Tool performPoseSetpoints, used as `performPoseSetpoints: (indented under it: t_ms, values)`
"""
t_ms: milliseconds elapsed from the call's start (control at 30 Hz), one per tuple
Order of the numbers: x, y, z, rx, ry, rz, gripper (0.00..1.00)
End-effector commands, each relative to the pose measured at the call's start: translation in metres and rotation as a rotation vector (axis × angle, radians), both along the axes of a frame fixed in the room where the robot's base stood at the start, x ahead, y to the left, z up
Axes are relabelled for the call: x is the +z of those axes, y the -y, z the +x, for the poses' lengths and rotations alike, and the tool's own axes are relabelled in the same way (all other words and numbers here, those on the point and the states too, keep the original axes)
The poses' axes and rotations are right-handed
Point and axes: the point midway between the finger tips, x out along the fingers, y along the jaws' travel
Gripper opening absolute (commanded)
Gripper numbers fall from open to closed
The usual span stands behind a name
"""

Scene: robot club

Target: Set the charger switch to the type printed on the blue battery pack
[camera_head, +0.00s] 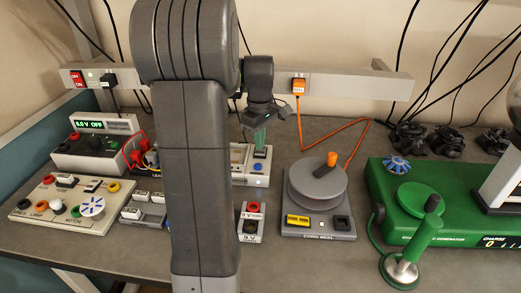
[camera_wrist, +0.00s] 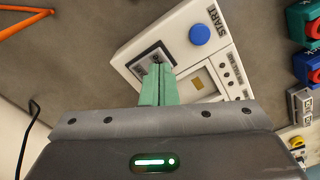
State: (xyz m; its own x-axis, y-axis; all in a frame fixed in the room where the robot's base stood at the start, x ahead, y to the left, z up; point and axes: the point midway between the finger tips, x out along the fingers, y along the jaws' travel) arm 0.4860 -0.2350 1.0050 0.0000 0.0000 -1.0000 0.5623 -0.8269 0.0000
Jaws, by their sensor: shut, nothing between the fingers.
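A white box with a blue START button (camera_wrist: 200,34), a dark switch recess and a small window looks like the charger (camera_wrist: 160,20). In the head view the charger (camera_head: 238,178) is partly hidden behind my arm. My gripper (camera_wrist: 157,66) has green fingers, shut and empty, with their tips over or at the dark switch recess (camera_wrist: 146,56). I cannot tell whether they touch the switch, and they hide its setting. My gripper (camera_head: 260,138) also shows above the charger in the head view. A blue block with red (camera_wrist: 307,68) at the right edge may be the blue battery pack; no print is readable.
A green block with red (camera_wrist: 303,22) lies beside the blue one. A cord reel (camera_head: 318,185) and a green generator (camera_head: 450,215) stand to the right. A power supply (camera_head: 95,150) and a lamp board (camera_head: 70,200) stand left. An orange cord crosses behind the reel.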

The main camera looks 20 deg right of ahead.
Motion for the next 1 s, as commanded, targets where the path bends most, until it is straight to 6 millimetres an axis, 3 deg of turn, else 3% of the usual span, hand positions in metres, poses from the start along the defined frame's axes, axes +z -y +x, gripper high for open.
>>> performPoseSetpoints:
  t_ms: [1000]
  values:
    - [-0.0095,-0.0001,-0.0001,0.000,0.000,0.000,0.00]
